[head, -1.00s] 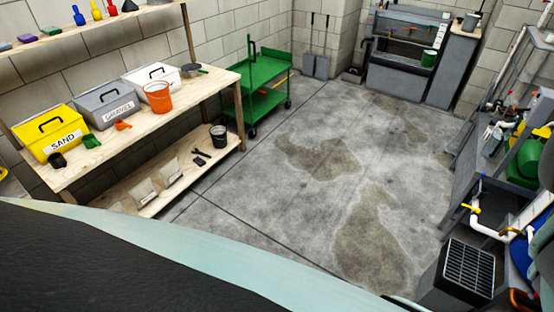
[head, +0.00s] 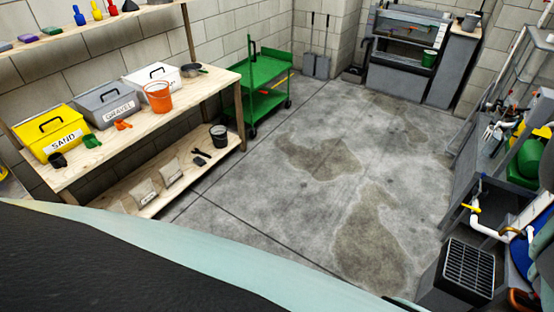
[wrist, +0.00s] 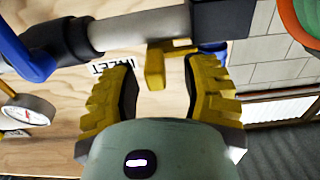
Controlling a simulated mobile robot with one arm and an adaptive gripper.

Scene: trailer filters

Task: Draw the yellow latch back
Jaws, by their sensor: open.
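A yellow L-shaped piece (wrist: 155,68), which looks like the latch, shows in the wrist view below a grey pipe. My gripper (wrist: 160,75) has two ribbed yellow fingers, spread apart. The yellow piece lies between the fingertips in the picture, with a visible gap to each finger. I cannot tell its depth relative to the fingertips. In the head view my gripper is not clearly visible, and I cannot tell which yellow part there is the latch.
A grey pipe (wrist: 140,28) with a blue fitting (wrist: 30,55) runs above the fingers. A pressure gauge (wrist: 28,110) is at left. An INLET label (wrist: 110,65) is on the wooden board. In the head view, a workbench (head: 95,160) stands left and the middle floor is clear.

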